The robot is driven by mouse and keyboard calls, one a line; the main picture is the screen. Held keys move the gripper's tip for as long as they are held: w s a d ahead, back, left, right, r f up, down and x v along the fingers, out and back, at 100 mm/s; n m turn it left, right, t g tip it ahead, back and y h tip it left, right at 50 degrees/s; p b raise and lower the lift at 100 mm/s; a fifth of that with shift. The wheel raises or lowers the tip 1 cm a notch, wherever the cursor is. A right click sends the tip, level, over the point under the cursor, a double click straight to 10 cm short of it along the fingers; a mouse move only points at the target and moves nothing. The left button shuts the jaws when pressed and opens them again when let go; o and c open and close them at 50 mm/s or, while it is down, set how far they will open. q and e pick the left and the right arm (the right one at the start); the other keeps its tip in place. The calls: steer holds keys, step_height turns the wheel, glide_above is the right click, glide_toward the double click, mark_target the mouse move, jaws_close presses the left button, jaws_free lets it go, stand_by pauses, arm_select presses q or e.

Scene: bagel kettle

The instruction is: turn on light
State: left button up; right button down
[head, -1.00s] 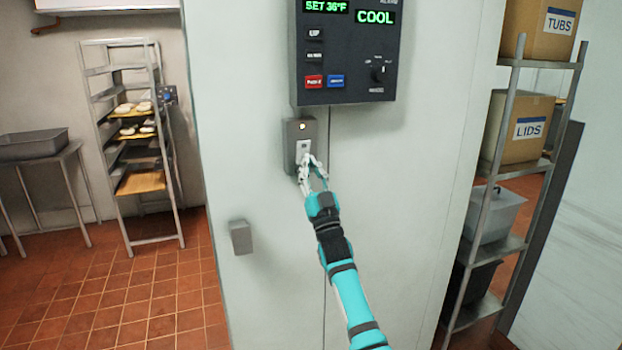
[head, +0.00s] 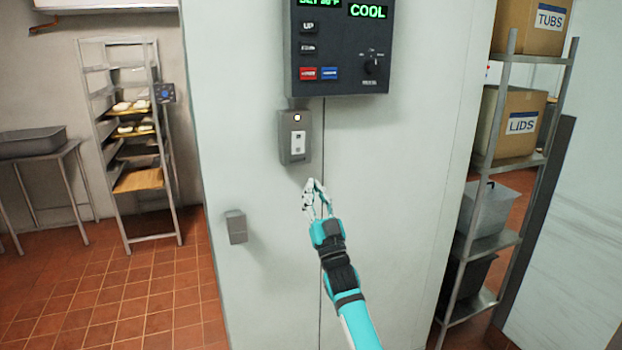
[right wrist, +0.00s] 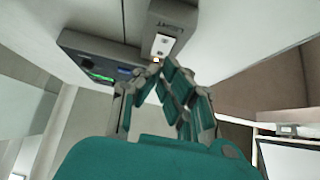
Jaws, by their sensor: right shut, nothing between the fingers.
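The light switch (head: 295,137) is a grey wall box with a white switch plate and a small pale lit indicator above it. It hangs on the pale wall panel under the dark control panel. It also shows at the top of the right wrist view (right wrist: 165,42), where a label at its far end seems to read LIGHT. My right gripper (head: 315,184) is shut and empty, just below the switch box and apart from it in the head view. Its fingers (right wrist: 163,72) show close together in the right wrist view. My left gripper is not in view.
The control panel (head: 340,48) has a green COOL display, buttons and a knob. A small grey box (head: 236,227) sits lower left on the wall. A shelf with boxes (head: 515,122) stands right, a tray rack (head: 140,215) left. Bare wall surrounds my gripper.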

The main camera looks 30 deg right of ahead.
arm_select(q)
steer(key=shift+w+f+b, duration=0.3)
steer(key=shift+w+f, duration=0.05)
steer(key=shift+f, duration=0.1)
arm_select(e)
steer(key=v, duration=0.4)
